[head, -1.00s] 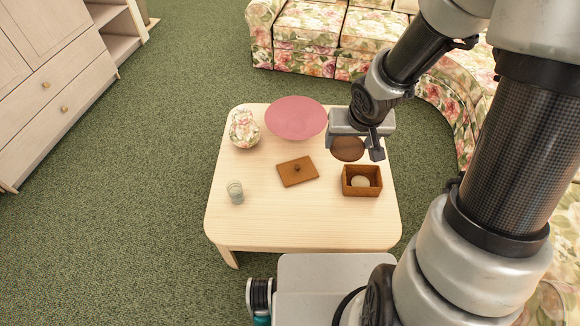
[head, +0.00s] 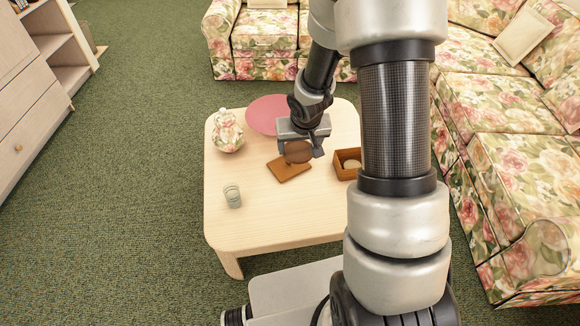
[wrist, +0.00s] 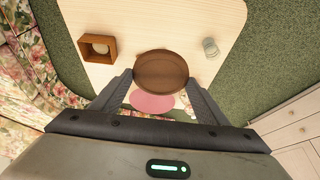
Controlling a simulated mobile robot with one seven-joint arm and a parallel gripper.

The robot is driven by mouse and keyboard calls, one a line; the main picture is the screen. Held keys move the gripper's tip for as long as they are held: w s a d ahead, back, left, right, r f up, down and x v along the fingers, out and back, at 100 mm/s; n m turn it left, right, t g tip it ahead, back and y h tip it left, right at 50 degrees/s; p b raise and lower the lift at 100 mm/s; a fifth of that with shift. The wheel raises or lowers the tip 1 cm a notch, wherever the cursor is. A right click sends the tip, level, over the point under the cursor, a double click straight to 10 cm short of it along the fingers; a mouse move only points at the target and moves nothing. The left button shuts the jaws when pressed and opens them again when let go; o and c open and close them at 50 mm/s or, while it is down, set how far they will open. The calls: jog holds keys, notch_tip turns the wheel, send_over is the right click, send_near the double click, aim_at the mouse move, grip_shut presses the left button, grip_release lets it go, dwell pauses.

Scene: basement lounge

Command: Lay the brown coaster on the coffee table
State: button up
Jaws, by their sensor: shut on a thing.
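The brown coaster (head: 299,153) is a round, dark disc in my gripper (head: 300,147), above the coffee table (head: 275,220). In the wrist view the coaster (wrist: 161,72) sits between the two fingers of my gripper (wrist: 161,78), which are shut on its sides. The table is pale wood with rounded corners; its top also shows in the wrist view (wrist: 150,20). In the head view the coaster overlaps the far edge of a flat brown lid-like piece (head: 288,170). The coaster hides that piece in the wrist view.
On the table are a pink plate (head: 266,113), a floral jar (head: 228,133), a glass (head: 232,196) and an open brown box (head: 342,167) with a pale item inside. The table's front middle is clear. Floral sofas (head: 505,125) stand behind and right; my arm hides the table's right side.

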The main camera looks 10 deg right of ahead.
jog(key=shift+m+h, duration=0.4)
jog(key=shift+m, duration=0.5)
jog(key=w+d+f+b, duration=0.2)
jog(key=d+f+b, duration=0.2)
jog(key=f, duration=0.9)
jog(key=w+d+f+b, duration=0.2)
jog(key=d+f+b, duration=0.2)
jog(key=f, duration=1)
jog(key=w+d+f+b, duration=0.3)
jog(key=f+b, duration=0.5)
jog(key=f, duration=0.6)
jog(key=shift+d+f, duration=0.1)
jog(key=shift+d, duration=0.6)
jog(key=shift+w+f+b, duration=0.1)
jog(key=shift+f+b, duration=0.7)
jog(key=shift+f, duration=1.25)
jog(key=shift+f, duration=0.15)
jog(key=o, duration=1)
